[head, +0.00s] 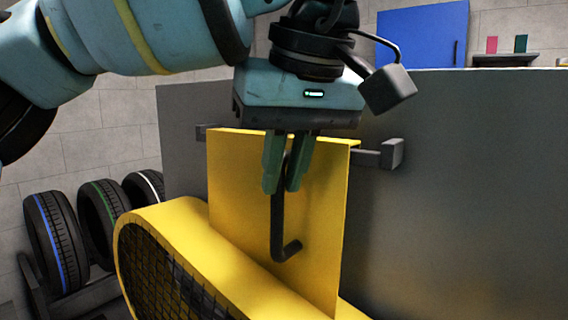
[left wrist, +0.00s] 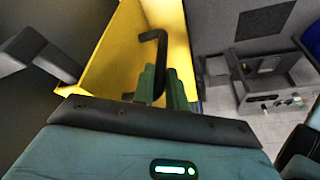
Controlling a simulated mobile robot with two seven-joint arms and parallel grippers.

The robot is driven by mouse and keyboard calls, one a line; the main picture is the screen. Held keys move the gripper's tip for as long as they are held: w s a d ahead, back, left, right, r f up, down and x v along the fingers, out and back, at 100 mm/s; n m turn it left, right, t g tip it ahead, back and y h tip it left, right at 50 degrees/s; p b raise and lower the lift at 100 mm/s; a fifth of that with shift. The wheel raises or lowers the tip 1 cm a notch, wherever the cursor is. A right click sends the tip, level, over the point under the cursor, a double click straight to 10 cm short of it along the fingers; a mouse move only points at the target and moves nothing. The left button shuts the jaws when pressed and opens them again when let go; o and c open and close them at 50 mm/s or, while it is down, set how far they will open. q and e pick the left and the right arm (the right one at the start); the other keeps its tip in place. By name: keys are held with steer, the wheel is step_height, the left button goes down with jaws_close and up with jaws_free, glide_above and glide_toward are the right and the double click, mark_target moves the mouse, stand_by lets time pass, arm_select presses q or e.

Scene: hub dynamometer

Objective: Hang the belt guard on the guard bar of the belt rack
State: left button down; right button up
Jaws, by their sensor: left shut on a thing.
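The yellow belt guard (head: 325,210) has a tall flat plate above a rounded, mesh-faced housing. It also shows in the left wrist view (left wrist: 108,55). My left gripper (head: 283,180) points down and is shut on the dark bent handle (head: 279,225) at the front of the plate; the handle shows in the left wrist view (left wrist: 162,50). The dark guard bar (head: 368,155) runs behind the plate near its top edge, with its square end block to the right. I cannot tell whether the guard rests on the bar. My right gripper is not in view.
A large grey panel (head: 470,180) stands behind the guard. Several tyres (head: 57,240) stand on a rack at the left.

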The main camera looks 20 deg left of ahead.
arm_select(q)
steer(key=shift+r, duration=0.15)
steer(key=c, duration=1.3)
jaws_free()
steer(key=shift+s, duration=0.1)
steer(key=shift+c, duration=0.2)
steer(key=shift+f, duration=0.2)
steer(key=shift+r, duration=0.1)
steer(key=v, duration=0.7)
steer(key=shift+r, duration=0.4)
steer(key=shift+s+d, duration=0.1)
